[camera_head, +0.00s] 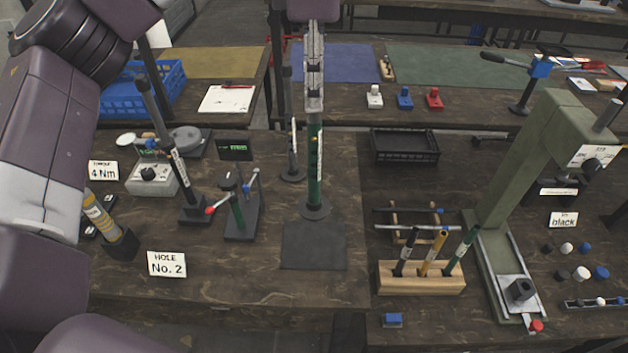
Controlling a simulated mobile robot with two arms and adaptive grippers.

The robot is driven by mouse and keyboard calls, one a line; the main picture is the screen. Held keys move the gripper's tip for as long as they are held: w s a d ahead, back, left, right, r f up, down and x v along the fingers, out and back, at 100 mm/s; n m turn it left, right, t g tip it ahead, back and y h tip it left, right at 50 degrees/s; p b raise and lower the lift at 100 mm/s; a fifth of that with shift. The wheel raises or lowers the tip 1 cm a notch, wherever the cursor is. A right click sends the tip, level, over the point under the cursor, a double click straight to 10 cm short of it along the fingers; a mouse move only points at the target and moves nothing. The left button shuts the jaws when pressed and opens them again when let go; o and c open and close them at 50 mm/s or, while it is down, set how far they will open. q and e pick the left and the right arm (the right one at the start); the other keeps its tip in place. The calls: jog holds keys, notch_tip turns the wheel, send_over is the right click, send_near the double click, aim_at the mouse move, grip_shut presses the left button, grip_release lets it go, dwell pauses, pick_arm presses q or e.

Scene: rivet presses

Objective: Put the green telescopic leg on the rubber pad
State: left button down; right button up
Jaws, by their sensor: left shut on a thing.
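The green telescopic leg (314,178) is upright in the middle of the camera_head view, with a round dark foot at its bottom. My left gripper (314,108) points down from the top and is shut on the upper part of this leg. The rubber pad (313,254) is a flat dark square near the table's front edge, bare on top. The leg's foot appears just behind the pad's far edge; I cannot tell whether it touches the table or hangs above it. My right gripper is not in view.
A black leg (292,150) stands close behind and left of the green one. A small stand (241,218) and a tilted dark tool (171,150) are further left. A wooden rack (421,280) and a green press (528,150) are right.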

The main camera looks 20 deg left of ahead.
aim_at(314, 160)
pick_arm(q)
notch_tip(314, 160, down, 9)
jog(key=shift+r, duration=0.1)
jog(key=shift+f+p, duration=0.3)
jog(key=shift+f, duration=0.3)
notch_tip(314, 160, down, 4)
jog(key=shift+p, duration=0.45)
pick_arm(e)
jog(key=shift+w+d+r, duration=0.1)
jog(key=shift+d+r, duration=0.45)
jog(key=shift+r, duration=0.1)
pick_arm(q)
jog(key=shift+f, duration=0.1)
jog(key=shift+f+b, duration=0.15)
jog(key=shift+b, duration=0.15)
jog(key=c, duration=2)
grip_release()
jog(key=shift+o, duration=0.3)
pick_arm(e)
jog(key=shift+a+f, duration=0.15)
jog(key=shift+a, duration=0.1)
